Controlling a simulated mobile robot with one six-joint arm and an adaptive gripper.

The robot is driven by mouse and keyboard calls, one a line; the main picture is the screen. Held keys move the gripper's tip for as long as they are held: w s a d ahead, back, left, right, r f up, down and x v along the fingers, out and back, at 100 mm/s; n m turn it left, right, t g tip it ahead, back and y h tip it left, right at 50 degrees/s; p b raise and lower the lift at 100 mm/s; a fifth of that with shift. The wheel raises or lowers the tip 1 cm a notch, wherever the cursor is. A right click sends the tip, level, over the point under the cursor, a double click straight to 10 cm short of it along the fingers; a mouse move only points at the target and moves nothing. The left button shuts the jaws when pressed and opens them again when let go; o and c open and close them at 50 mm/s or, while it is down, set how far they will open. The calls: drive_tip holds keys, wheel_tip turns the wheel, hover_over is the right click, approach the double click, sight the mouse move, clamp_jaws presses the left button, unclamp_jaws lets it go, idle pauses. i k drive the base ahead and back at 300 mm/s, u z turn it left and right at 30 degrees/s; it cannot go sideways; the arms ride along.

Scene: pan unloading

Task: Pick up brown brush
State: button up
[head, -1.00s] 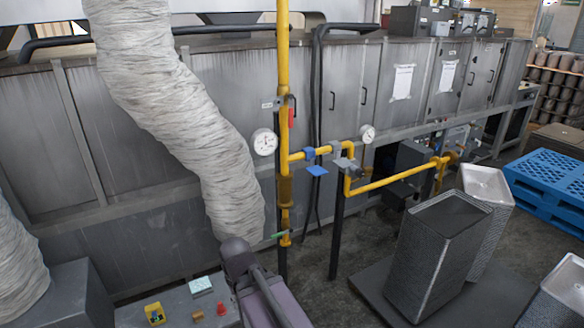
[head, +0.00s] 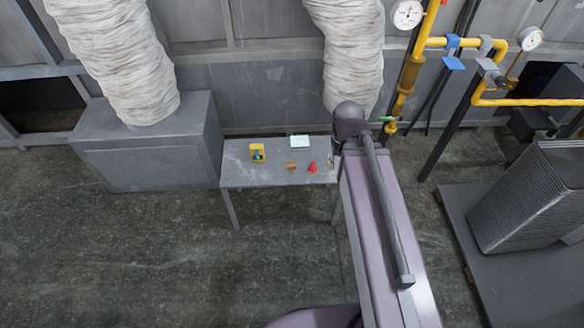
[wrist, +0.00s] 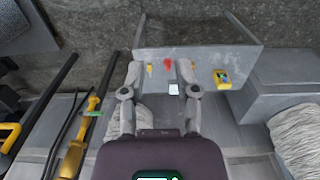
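A small brown block-like item (head: 292,166), likely the brown brush, lies near the front edge of a grey table (head: 240,176), left of a red item. It also shows in the wrist view (wrist: 192,66), though too small to make out bristles. My gripper (wrist: 158,72) is open and empty, its two fingers spread wide above the table area. The brown item appears just beyond the right fingertip in the wrist view. In the head view the gripper itself is not clearly seen; my arm covers the table's right end.
The table also holds a yellow device (head: 257,153), a pale box (head: 300,141), a red item (head: 313,167) and a small yellowish item (wrist: 149,69). A grey cabinet (head: 150,150) stands left of the table. Yellow pipes (head: 410,75) stand to the right. Floor in front is clear.

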sight(291, 165)
drive_tip(key=k, duration=1.35)
drive_tip(key=u, duration=0.5)
drive_tip(key=i, duration=1.5)
drive_tip(key=z, duration=0.5)
